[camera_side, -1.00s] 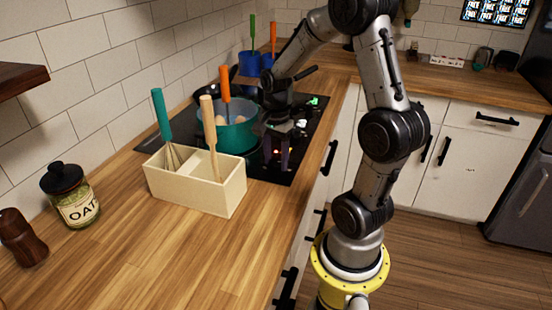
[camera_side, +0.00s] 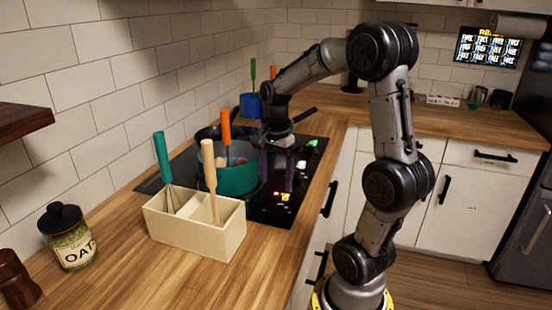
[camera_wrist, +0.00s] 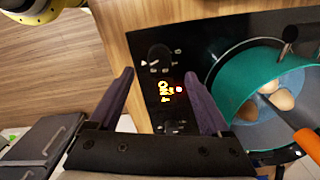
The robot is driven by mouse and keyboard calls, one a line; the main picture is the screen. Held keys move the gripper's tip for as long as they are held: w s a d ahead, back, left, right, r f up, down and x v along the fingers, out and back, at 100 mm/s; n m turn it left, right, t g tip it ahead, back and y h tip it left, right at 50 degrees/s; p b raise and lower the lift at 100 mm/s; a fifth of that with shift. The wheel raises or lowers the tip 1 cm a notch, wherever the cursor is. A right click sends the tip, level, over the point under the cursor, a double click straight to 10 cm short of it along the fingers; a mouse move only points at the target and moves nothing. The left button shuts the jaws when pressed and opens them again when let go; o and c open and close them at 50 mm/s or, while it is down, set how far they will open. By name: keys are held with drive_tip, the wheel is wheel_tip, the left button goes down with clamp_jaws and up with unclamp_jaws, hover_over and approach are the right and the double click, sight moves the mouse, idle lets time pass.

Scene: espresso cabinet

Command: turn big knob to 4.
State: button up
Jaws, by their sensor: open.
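The big knob (camera_wrist: 160,56) is a round dark dial on the black cooktop panel, with a small white mark near its left edge in the wrist view. Small marks surround it. Lit yellow characters (camera_wrist: 165,92) beside it include what looks like a 4, and a red light (camera_wrist: 179,89) glows there. The lit display also shows in the side view (camera_side: 283,196). My gripper (camera_wrist: 158,75) is open and empty above the panel, its purple-grey fingers spread either side of the knob area. It seems apart from the knob. The knob is not clear in the side view.
A teal pot (camera_side: 238,177) with an orange-handled utensil and egg-like items stands on the cooktop (camera_side: 270,215), close to my gripper. A cream utensil box (camera_side: 220,238) stands in front of it. An oats jar (camera_side: 68,240) is at left.

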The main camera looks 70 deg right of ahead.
wheel_tip(320, 180, up, 6)
drive_tip(key=shift+r, duration=0.2)
idle(0.4)
drive_tip(key=s+a+r+n+t, duration=0.1)
drive_tip(key=a+r+n, duration=0.15)
drive_tip(key=a, duration=0.35)
drive_tip(key=a+r+n+t, duration=0.1)
drive_tip(key=a+n, duration=0.2)
drive_tip(key=a, duration=0.3)
drive_tip(key=s+a+f+n+t, duration=0.3)
drive_tip(key=s+a+n, duration=0.3)
drive_tip(key=n, duration=0.9)
drive_tip(key=shift+a+f+t, duration=0.15)
drive_tip(key=shift+f+t, duration=0.15)
drive_tip(key=shift+f, duration=0.3)
